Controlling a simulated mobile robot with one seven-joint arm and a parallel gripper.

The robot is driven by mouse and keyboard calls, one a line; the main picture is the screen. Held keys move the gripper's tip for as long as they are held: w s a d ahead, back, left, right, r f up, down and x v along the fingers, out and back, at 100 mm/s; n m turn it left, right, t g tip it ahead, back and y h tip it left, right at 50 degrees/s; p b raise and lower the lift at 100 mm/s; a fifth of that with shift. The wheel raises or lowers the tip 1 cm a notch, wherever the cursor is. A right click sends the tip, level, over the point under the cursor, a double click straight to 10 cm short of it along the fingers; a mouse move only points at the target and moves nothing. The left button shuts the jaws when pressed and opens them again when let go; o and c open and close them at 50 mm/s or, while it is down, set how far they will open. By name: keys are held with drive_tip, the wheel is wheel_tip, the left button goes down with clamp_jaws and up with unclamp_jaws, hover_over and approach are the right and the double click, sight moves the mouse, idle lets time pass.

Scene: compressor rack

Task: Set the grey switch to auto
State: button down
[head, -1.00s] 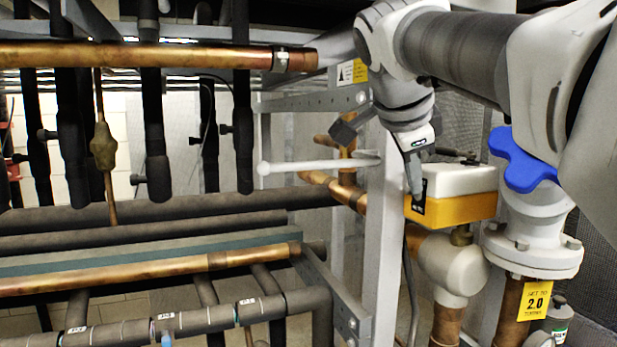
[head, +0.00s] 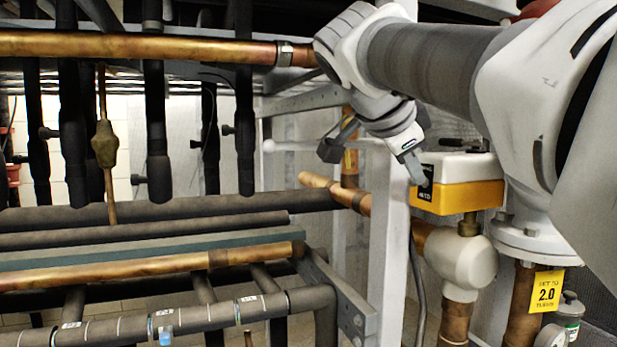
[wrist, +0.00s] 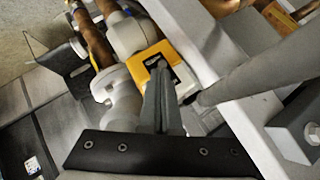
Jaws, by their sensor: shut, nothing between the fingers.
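The actuator box (head: 465,197), white on top and yellow below, sits on the valve pipework right of the light grey post. A black label (head: 427,187) with white lettering that seems to read AUTO is on its left side. In the wrist view the yellow box (wrist: 181,57) lies just beyond the fingertips. I cannot make out the grey switch; my fingers may cover it. My gripper (head: 416,176) is shut and empty, its tips at the label side of the box. In the wrist view its fingers (wrist: 160,72) overlap the box; I cannot tell whether they touch.
The light grey upright post (head: 387,240) stands close left of the box. A copper pipe (head: 140,46) crosses at upper left. A white valve body (head: 462,262) is below the box. A yellow tag (head: 546,291) reading 2.0 hangs at lower right.

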idle(0.4)
drive_tip(key=shift+w+d+r+p, duration=0.2)
drive_tip(key=shift+d+r+p, duration=0.1)
drive_tip(key=shift+d, duration=0.35)
